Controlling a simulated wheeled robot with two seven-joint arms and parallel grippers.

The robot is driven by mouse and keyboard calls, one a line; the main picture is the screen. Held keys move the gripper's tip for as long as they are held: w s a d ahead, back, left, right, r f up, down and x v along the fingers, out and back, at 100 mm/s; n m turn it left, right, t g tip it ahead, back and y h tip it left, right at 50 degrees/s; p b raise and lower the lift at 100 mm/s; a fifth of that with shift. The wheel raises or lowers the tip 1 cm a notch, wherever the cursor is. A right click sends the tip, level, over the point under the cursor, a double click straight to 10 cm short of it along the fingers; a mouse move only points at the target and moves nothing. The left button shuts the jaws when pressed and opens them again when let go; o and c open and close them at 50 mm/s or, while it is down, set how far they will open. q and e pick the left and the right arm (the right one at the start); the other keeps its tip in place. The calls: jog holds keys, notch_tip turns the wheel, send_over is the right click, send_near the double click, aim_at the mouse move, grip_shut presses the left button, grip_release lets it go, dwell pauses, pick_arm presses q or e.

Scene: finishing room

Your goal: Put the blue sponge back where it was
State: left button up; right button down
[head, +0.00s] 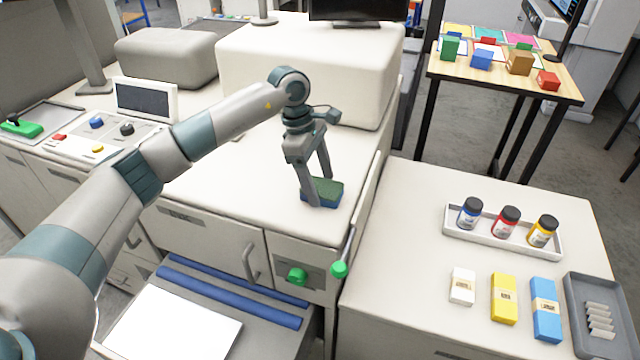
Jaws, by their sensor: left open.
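The blue sponge (329,190) has a dark green top and lies on the white cabinet top (235,190), near its right edge. My left gripper (318,189) is open and points down at the sponge. One finger is in front of the sponge's left part and the other is behind it, so the jaws appear to be around it. Part of the sponge is hidden by the near finger. I cannot tell whether the fingers touch it. My right gripper is not in view.
A white counter (400,260) at right holds a tray (485,238) of bottles, several boxes and a grey tray (572,310). A raised white housing (300,70) stands behind the gripper. A control panel (110,135) is at left.

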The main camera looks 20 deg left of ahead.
pick_arm(q)
jog(key=b+v, duration=0.5)
jog(key=v, duration=0.6)
jog(key=shift+s, duration=0.1)
